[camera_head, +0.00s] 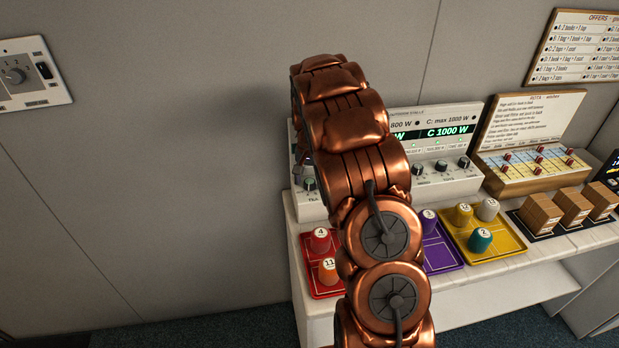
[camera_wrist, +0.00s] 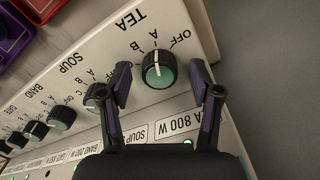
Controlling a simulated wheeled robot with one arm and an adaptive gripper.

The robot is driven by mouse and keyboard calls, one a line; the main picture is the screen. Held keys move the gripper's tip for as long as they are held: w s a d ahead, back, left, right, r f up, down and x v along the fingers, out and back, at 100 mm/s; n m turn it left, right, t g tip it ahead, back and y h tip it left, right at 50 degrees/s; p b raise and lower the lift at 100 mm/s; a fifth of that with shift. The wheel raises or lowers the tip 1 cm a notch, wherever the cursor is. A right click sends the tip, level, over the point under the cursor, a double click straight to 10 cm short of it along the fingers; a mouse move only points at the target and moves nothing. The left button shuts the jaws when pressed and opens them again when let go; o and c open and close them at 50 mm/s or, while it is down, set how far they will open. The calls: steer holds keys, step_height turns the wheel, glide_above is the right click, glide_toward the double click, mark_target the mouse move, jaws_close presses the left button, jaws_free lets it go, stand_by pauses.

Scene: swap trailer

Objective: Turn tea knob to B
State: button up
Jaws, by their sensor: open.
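The tea knob (camera_wrist: 158,70) is round and black with a pale green face, under the label TEA on a white panel (camera_wrist: 90,60). Its white mark seems to point at A; B lies left of A and OFF to the right in the wrist view. My gripper (camera_wrist: 162,88) is open, with one dark finger on each side of the tea knob. Whether the fingers touch the knob I cannot tell. In the head view my copper arm covers much of the panel (camera_head: 438,120) and hides most of the gripper.
The soup knob (camera_wrist: 98,96) sits close beside the left finger, with more knobs further along. Below the panel in the head view are a red tray (camera_head: 322,290), a purple tray (camera_head: 445,256) and a yellow tray (camera_head: 500,250) with numbered cups. A rota board (camera_head: 528,120) stands to the right.

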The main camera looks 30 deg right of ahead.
steer(key=c, duration=1.1)
steer(key=shift+c, duration=0.2)
